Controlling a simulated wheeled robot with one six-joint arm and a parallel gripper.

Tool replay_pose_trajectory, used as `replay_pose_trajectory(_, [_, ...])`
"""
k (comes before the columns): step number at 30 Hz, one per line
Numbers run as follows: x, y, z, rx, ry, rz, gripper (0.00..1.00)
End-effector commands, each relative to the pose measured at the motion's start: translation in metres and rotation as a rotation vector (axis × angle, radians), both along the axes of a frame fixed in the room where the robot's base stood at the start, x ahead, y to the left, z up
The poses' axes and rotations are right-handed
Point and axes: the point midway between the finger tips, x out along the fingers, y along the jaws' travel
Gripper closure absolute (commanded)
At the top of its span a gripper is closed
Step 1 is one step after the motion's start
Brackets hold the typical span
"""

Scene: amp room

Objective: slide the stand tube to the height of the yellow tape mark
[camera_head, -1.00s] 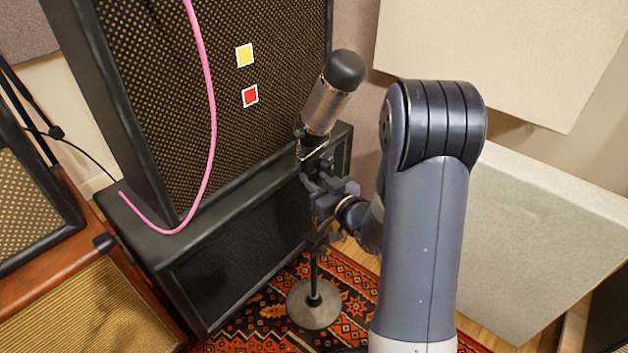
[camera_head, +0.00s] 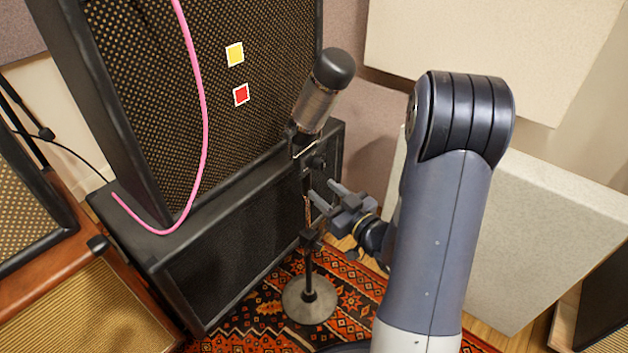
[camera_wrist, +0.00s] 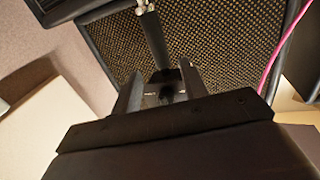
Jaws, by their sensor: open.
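A microphone (camera_head: 326,88) sits tilted on top of a slim dark stand tube (camera_head: 308,182). The stand rises from a round grey base (camera_head: 309,299), with a dark clutch (camera_head: 312,240) partway up. My gripper (camera_head: 325,193) is open just right of the tube, below the microphone. In the wrist view my gripper (camera_wrist: 158,78) shows two spread fingers, with the stand (camera_wrist: 154,38) beyond them. Nothing is seen held.
A lower black cabinet (camera_head: 235,235) stands close behind the stand. A pink cable (camera_head: 205,120) hangs in front. Pale panels (camera_head: 530,215) stand right. A patterned rug (camera_head: 350,290) lies below.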

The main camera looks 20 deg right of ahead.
Motion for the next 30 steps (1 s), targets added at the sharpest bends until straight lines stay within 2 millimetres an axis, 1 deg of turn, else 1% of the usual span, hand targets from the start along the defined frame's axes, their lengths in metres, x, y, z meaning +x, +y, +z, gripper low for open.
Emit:
replay_pose_trajectory(1, [-0.008, -0.004, 0.001, 0.002, 0.001, -0.005, 0.58])
replay_pose_trajectory(6, [-0.023, -0.011, 0.000, 0.000, 0.000, -0.002, 0.58])
replay_pose_trajectory(13, [-0.029, -0.012, 0.000, 0.000, -0.001, 0.001, 0.58])
replay_pose_trajectory(23, [-0.027, -0.011, 0.000, -0.001, -0.001, 0.002, 0.58])
replay_pose_trajectory(26, [-0.021, -0.009, 0.000, -0.001, -0.003, 0.002, 0.58])
replay_pose_trajectory(30, [-0.005, -0.001, 0.000, -0.003, -0.003, 0.006, 0.58])
